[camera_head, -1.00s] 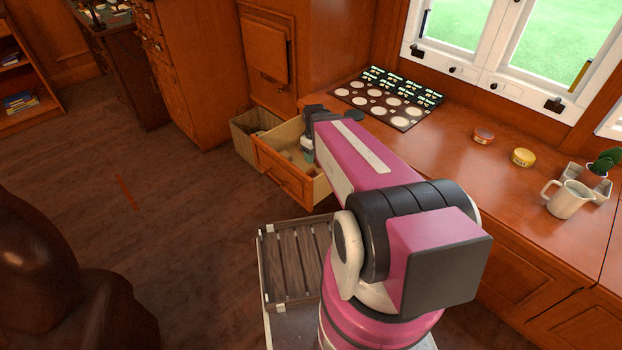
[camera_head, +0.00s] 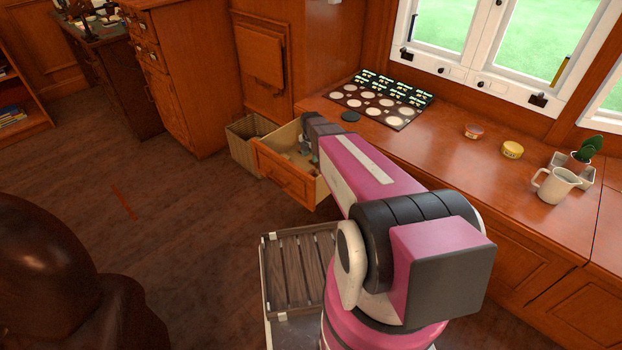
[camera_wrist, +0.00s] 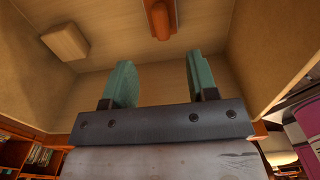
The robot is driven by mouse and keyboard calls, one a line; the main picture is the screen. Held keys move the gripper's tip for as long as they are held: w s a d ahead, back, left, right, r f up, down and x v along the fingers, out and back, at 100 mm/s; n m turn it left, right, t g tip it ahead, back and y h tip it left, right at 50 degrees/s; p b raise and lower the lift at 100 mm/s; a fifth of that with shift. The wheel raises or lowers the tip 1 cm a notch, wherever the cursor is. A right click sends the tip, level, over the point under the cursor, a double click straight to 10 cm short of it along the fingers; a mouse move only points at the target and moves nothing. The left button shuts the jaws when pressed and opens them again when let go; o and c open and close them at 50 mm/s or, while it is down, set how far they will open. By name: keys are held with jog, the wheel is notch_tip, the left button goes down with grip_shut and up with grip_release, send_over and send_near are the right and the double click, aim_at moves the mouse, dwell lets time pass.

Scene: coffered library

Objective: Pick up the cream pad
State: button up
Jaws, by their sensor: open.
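A cream block, which looks like the cream pad (camera_wrist: 66,42), lies on the drawer floor at the upper left of the wrist view. My gripper (camera_wrist: 157,72) is open, with its two green fingers apart and nothing between them. The pad is outside the fingers, beyond the left one, and not touching it. In the head view my arm reaches into the open wooden drawer (camera_head: 287,182). There the pad cannot be told apart from the drawer's other contents, and my arm partly hides the inside.
An orange-brown object (camera_wrist: 160,18) lies in the drawer, ahead of the fingers. The drawer walls stand close on both sides. A wicker basket (camera_head: 243,146) stands left of the drawer.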

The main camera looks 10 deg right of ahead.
aim_at(311, 171)
notch_tip(311, 171, down, 11)
jog(key=shift+s+a+r, duration=0.1)
jog(key=shift+s+r, duration=0.05)
jog(key=shift+r, duration=0.05)
dwell(0.4)
jog(key=shift+c, duration=0.3)
jog(key=shift+r, duration=0.1)
grip_shut()
